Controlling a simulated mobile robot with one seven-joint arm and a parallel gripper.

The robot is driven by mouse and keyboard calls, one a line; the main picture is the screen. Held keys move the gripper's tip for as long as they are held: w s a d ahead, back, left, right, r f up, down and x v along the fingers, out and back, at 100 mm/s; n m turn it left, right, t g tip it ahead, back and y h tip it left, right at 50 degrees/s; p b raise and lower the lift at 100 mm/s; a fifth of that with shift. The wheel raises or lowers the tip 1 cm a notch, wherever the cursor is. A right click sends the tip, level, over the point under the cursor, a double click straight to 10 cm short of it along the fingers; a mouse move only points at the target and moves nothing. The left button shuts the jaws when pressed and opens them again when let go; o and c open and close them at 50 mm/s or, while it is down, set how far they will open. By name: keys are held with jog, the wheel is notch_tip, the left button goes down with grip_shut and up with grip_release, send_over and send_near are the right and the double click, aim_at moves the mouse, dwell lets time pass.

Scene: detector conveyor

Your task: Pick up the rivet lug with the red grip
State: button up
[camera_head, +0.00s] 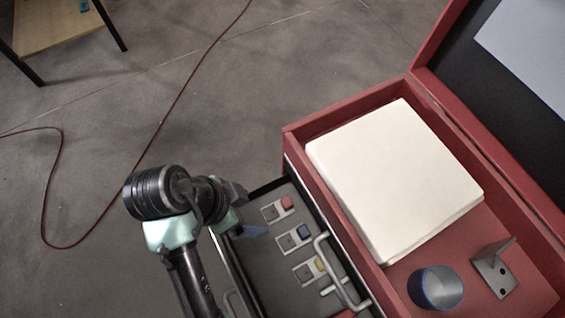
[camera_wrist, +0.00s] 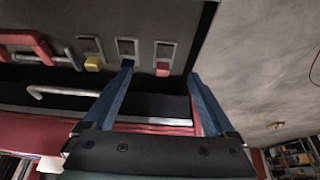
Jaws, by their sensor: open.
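The rivet lug with the red grip (camera_head: 277,209) is a flat grey metal piece with a small red block at its end. It lies in the open dark drawer, at the far end of a row with a blue-gripped lug (camera_head: 294,237) and a yellow-gripped lug (camera_head: 309,270). In the wrist view, the red-gripped lug (camera_wrist: 164,54) appears between the fingertips but beyond them. My gripper (camera_head: 248,219) is at the drawer's left side, beside the red-gripped lug. In the wrist view, its blue fingers (camera_wrist: 160,72) are spread and empty.
The red toolbox (camera_head: 297,143) stands right of the drawer, holding a cream block (camera_head: 390,170), a blue-rimmed cup (camera_head: 436,287) and a metal bracket (camera_head: 494,268). A silver handle (camera_head: 341,275) rises near the yellow-gripped lug. A red cable (camera_head: 152,135) lies on the floor.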

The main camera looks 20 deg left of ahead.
send_near(275, 210)
jog(key=f, duration=0.3)
jog(key=shift+s+d, duration=0.1)
jog(key=shift+d, duration=0.3)
jog(key=shift+w+p+x, duration=0.25)
jog(key=shift+p+x, duration=0.35)
jog(key=shift+x, duration=0.7)
jog(key=shift+w+p+x, duration=0.2)
jog(key=shift+p+x, duration=0.35)
jog(key=shift+x, duration=0.7)
jog(key=shift+r, duration=0.15)
jog(key=shift+c, duration=0.2)
grip_shut()
